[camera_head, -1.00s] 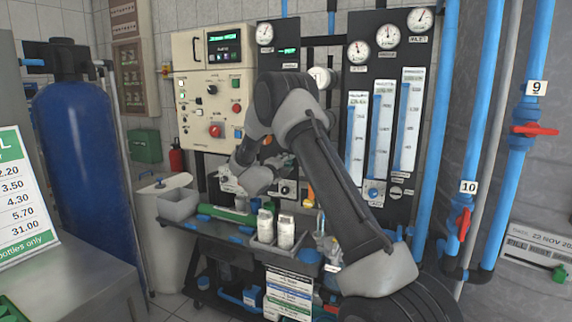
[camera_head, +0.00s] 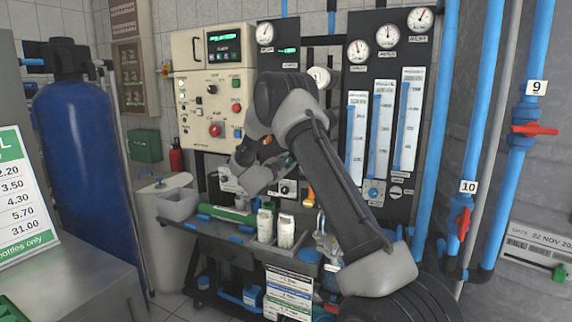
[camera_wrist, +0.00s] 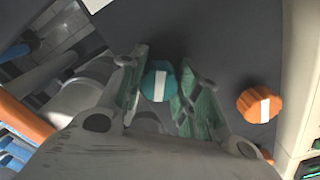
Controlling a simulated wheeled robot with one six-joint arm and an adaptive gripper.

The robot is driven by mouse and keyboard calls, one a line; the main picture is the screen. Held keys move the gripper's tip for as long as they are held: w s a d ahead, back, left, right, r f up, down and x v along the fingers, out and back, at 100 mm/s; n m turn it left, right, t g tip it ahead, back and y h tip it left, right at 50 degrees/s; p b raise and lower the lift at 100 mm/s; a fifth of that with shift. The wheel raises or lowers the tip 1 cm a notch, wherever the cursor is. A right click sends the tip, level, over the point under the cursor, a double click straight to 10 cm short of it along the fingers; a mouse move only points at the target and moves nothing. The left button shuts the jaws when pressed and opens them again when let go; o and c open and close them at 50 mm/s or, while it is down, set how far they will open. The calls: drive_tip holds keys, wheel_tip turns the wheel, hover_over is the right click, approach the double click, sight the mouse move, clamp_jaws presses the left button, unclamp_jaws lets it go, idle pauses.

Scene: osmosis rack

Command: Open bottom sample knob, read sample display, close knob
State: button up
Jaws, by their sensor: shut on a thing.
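A teal knob (camera_wrist: 158,82) with a white stripe sits on the dark panel in the wrist view. My gripper (camera_wrist: 158,90) has its green-padded fingers on both sides of this knob and is shut on it. The stripe runs nearly up and down in that view. An orange knob (camera_wrist: 259,104) with a white stripe is to its right, outside the fingers. In the head view my gripper (camera_head: 284,161) is by the rack behind my arm, and the knob it holds is hidden there. A small green-lit display (camera_head: 289,50) is on the dark panel; its reading is too small to tell.
A cream control box (camera_head: 208,110) with a screen and red button stands left of my arm. Gauges (camera_head: 388,36) and flow tubes (camera_head: 381,130) are on the right. White bottles (camera_head: 286,231) stand on the cart below. Blue pipes (camera_head: 483,110) run at the right.

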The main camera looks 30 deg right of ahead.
drive_tip(key=n, duration=0.6)
drive_tip(key=shift+f, duration=0.15)
drive_tip(key=shift+n, duration=0.4)
drive_tip(key=o, duration=1)
drive_tip(key=shift+o, duration=0.2)
drive_tip(key=v, duration=1.2)
